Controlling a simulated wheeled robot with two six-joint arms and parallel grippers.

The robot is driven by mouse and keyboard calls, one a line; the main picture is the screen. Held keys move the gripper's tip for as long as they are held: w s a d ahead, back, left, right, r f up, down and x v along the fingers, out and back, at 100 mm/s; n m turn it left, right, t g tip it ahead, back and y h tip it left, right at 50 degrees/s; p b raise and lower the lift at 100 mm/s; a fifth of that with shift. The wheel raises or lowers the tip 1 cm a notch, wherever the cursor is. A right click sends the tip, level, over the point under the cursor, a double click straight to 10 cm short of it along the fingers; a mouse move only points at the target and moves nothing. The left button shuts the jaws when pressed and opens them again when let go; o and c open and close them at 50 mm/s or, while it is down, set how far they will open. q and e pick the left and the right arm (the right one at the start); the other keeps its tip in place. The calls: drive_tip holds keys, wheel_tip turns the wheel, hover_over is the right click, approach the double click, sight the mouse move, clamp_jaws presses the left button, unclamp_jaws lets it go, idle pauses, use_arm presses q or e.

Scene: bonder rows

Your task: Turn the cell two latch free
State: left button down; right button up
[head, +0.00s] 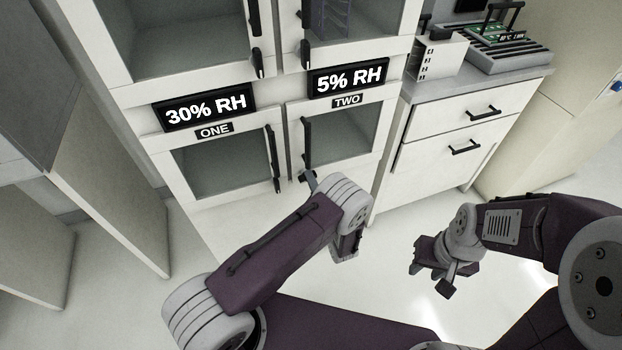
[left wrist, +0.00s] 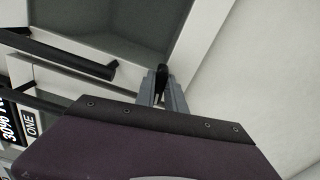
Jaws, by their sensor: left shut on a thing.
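The cell two door (head: 345,135) is a white-framed glass door under the "5% RH" and "TWO" signs (head: 346,100). It looks closed, with a long black handle (head: 306,140) at its left edge. My left gripper (head: 308,178) is at the bottom left corner of this door, just below the handle. In the left wrist view, its grey fingers are shut on the small black latch (left wrist: 162,71). In the head view the latch is mostly hidden by the gripper. My right gripper (head: 431,278) is open and empty, low over the floor on the right.
The cell one door (head: 220,165), with its handle (head: 272,158) and latch, is just left. Upper cell doors and latches are above. A drawer cabinet (head: 440,160) stands to the right with devices on top. The floor in front is clear.

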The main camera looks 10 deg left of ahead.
use_arm(q)
drive_tip(key=shift+f+m, duration=0.1)
drive_tip(key=shift+m, duration=0.7)
drive_tip(key=c, duration=1.4)
unclamp_jaws()
drive_tip(key=shift+s, duration=0.1)
drive_tip(key=p+v, duration=0.1)
drive_tip(key=v, duration=0.8)
